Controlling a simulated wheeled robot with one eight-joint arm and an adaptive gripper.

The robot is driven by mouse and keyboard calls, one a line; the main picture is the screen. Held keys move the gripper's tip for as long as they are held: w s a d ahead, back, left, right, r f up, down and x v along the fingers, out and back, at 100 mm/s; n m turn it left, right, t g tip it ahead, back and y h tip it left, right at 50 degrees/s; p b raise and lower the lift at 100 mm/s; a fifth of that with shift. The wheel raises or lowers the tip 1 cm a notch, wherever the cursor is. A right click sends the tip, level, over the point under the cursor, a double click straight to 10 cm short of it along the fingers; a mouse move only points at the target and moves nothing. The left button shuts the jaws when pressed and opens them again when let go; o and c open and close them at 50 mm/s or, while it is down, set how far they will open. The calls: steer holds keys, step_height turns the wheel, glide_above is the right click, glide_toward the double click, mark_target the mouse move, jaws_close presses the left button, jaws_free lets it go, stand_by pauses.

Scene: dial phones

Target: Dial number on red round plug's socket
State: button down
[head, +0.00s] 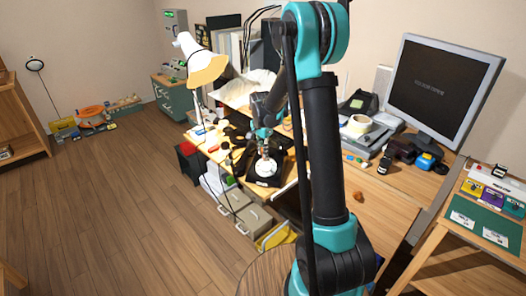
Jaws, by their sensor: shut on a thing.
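My gripper (266,151) points down at the near edge of the cluttered desk, below my arm. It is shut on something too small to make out. Its fingertips are at or just above the white round face of a black phone (264,181). I cannot tell whether they touch the dial. Small red items (225,145) lie on the desk left of the gripper. I cannot tell whether one is the red round plug, and no socket is clear. Part of the desk is hidden behind my arm.
A white lamp (204,68) stands left of the gripper and a monitor (443,86) at the back right. A tape roll (359,124) and another dark phone (358,104) are right of my arm. A green mat (486,226) lies on the right table. Floor is free at left.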

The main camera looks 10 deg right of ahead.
steer(key=shift+w+f, duration=0.2)
steer(key=shift+f, duration=0.15)
steer(key=shift+d, duration=0.2)
stand_by(0.4)
steer(key=shift+d, duration=0.5)
steer(key=shift+s+d, duration=0.1)
steer(key=shift+s, duration=0.05)
steer(key=shift+s+d, duration=0.2)
steer(key=shift+d, duration=0.25)
steer(key=shift+s+d, duration=0.4)
steer(key=shift+d, duration=0.1)
steer(key=shift+s, duration=0.1)
